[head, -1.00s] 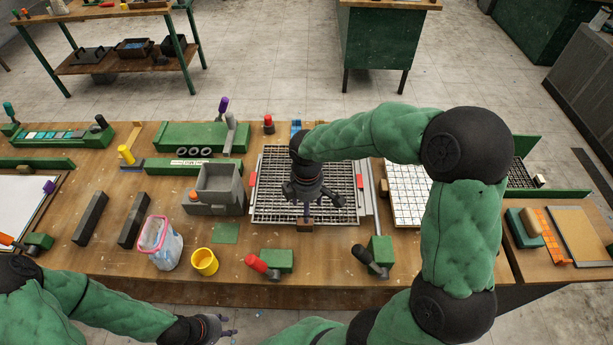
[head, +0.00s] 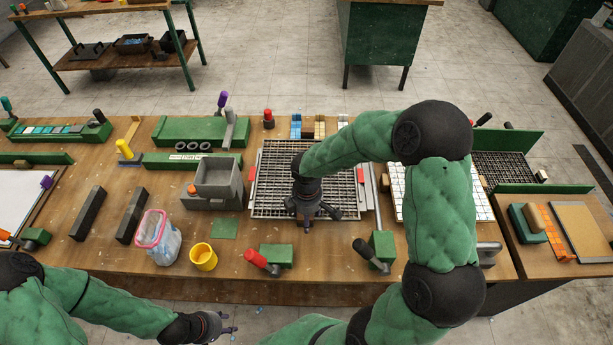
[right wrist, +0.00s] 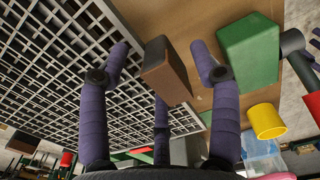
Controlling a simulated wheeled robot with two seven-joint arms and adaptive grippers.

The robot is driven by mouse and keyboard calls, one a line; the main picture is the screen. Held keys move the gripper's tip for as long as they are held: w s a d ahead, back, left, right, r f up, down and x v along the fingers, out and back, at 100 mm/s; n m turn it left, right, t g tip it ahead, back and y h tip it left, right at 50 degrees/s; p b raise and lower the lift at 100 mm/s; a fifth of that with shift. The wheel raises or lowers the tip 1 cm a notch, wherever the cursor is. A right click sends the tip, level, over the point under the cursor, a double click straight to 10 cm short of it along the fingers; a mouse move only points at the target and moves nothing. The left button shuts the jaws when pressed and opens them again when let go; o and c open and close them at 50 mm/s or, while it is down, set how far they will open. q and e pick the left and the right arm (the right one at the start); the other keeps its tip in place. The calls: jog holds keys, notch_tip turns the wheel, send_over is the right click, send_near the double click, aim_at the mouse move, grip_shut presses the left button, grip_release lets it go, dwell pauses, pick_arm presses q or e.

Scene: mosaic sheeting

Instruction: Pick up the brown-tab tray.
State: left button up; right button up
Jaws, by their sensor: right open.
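The brown-tab tray (head: 272,165) is a pale lattice grid lying flat mid-bench. Its brown tab is hidden behind my right gripper (head: 314,212) in the head view. In the right wrist view the brown tab (right wrist: 167,72) stands at the edge of the lattice (right wrist: 60,75). My right gripper's dark purple fingers (right wrist: 162,62) are spread, with the tab in the space between them and gaps at its sides. My left gripper (head: 230,322) hangs at the bottom of the head view, away from the tray, fingers apart and empty.
A green block with a red handle (head: 275,255) and one with a black handle (head: 382,247) stand at the front. A yellow cup (head: 203,257), a clear tub (head: 160,240) and a grey bin (head: 217,182) are left of the tray. A white tiled sheet (head: 397,190) lies right.

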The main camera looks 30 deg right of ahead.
jog(key=shift+c, duration=0.2)
grip_shut()
jog(key=shift+r, duration=0.1)
